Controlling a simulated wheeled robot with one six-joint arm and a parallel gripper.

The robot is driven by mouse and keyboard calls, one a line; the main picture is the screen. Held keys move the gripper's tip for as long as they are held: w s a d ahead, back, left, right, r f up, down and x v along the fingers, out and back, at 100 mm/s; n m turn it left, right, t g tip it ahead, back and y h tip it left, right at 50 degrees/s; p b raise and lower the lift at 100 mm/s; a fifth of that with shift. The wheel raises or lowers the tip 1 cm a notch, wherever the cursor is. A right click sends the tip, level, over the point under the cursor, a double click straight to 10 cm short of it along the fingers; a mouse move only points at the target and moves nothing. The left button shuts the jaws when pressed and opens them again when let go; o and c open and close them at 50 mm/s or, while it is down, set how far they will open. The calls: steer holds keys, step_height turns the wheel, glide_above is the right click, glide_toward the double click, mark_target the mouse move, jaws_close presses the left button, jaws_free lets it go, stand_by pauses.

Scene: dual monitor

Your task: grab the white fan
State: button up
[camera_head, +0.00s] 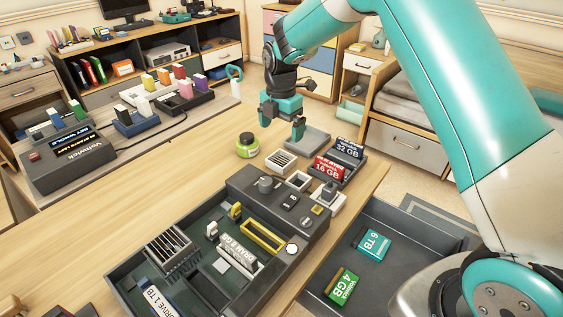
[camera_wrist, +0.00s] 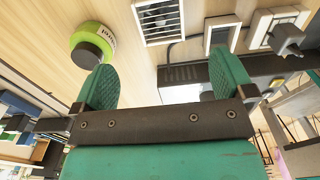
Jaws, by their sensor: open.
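The white fan, a small square frame with dark slots (camera_head: 281,161), lies on the wooden table behind the dark open case. It also shows at the top of the wrist view (camera_wrist: 158,20), partly cut off by the picture edge. My gripper (camera_head: 282,128) is above the table, behind the fan and apart from it. Its two teal fingers are spread with nothing between them, as the wrist view also shows (camera_wrist: 165,82).
A green jar with a dark lid (camera_head: 247,145) stands left of the fan. A white square socket (camera_head: 299,181) and memory sticks (camera_head: 330,168) are close on its right. The dark case (camera_head: 235,205) with several parts is in front.

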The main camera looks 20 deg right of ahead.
mark_target(281, 158)
step_height(281, 158, down, 10)
steer(key=shift+r, duration=0.1)
stand_by(0.4)
steer(key=c, duration=1)
